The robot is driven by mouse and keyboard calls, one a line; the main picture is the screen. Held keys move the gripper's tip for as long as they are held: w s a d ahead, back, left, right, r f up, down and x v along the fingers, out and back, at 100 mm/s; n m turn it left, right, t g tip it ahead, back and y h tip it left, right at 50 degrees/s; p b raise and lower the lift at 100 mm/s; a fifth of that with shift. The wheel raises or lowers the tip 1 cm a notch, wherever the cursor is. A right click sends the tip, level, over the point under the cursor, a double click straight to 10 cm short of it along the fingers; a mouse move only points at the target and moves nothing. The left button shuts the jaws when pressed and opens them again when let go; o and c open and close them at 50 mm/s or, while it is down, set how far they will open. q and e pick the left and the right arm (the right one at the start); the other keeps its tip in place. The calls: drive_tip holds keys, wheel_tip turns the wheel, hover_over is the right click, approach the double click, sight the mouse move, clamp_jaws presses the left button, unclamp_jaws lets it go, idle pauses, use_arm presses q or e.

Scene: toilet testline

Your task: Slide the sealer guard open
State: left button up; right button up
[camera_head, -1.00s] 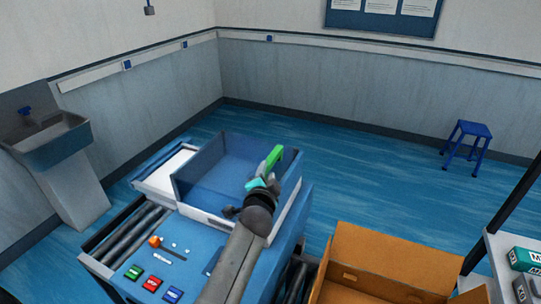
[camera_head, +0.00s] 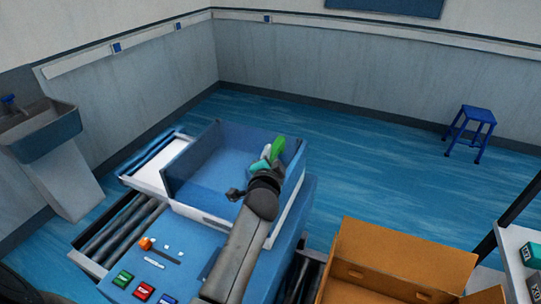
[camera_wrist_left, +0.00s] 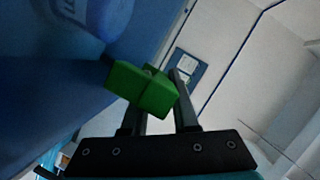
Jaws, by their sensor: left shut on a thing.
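The sealer guard (camera_head: 184,173) is a blue see-through box-like cover on top of the blue sealer machine in the head view. Its green handle (camera_head: 278,146) sticks up at the guard's far right side. My left gripper (camera_head: 266,156) reaches over the machine from the front and is shut on this handle. In the left wrist view the green handle (camera_wrist_left: 145,88) sits between the dark fingers. The arm hides part of the guard's front right. My right gripper is not in view.
Buttons (camera_head: 143,290) and an orange knob (camera_head: 146,243) are on the machine's front panel. Rollers (camera_head: 125,232) lie to its left. An open cardboard box (camera_head: 385,255) stands at the right. A blue stool (camera_head: 472,130) stands by the far wall, with clear floor between.

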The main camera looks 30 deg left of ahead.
use_arm(q)
clamp_jaws()
idle(0.5)
idle(0.4)
